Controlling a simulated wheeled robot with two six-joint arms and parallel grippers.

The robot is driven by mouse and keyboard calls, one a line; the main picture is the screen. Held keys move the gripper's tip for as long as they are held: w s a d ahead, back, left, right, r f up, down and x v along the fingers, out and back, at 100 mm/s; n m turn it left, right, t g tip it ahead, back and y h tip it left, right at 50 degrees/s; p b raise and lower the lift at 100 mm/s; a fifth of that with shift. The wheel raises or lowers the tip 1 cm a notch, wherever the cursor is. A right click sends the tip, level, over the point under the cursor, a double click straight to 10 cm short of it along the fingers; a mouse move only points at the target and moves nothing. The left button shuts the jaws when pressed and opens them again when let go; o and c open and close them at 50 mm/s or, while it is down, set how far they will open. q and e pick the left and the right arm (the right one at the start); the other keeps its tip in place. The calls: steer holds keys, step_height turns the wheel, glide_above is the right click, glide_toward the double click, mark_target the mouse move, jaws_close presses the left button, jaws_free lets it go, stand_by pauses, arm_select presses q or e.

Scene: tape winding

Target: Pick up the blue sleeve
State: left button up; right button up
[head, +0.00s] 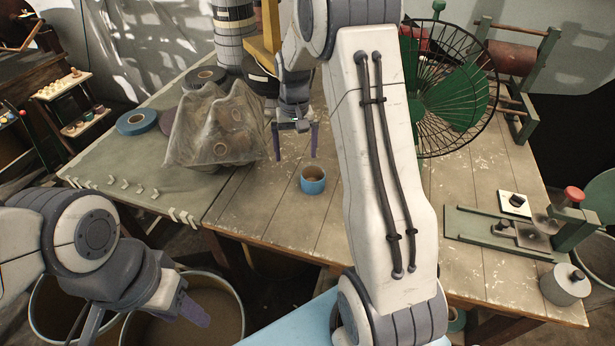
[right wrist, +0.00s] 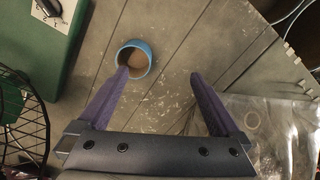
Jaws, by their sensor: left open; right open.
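The blue sleeve (head: 313,186) is a short, open-topped blue ring with a brown inside. It stands upright on the wooden table (head: 258,212) near its front edge. My right gripper (head: 296,152) is open and empty, fingers pointing down, behind and slightly left of the sleeve in the head view. In the right wrist view the sleeve (right wrist: 149,50) shows beyond the left fingertip, which overlaps its rim; I cannot tell whether they touch. My left gripper (head: 148,318) is open and empty at the lower left, off the table above round bins.
A crumpled translucent bag (head: 215,135) lies left of the right gripper. A blue tape roll (head: 137,122) and a dark roll (head: 205,76) lie farther left. A wire-guarded green fan (head: 450,90) and a green press (head: 490,230) stand right. Bare planks surround the sleeve.

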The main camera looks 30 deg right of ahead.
steer(key=m, duration=0.1)
glide_above(313, 175)
steer(key=s+a, duration=0.2)
steer(key=s, duration=0.1)
step_height(313, 175, down, 2)
steer(key=f, duration=0.1)
step_height(313, 175, down, 9)
steer(key=shift+d+r+p, duration=0.1)
steer(key=shift+p, duration=0.75)
steer(key=shift+w+f, duration=0.1)
steer(key=shift+f, duration=0.5)
steer(key=c, duration=1.1)
steer(key=shift+o, duration=0.2)
steer(key=shift+r, duration=0.15)
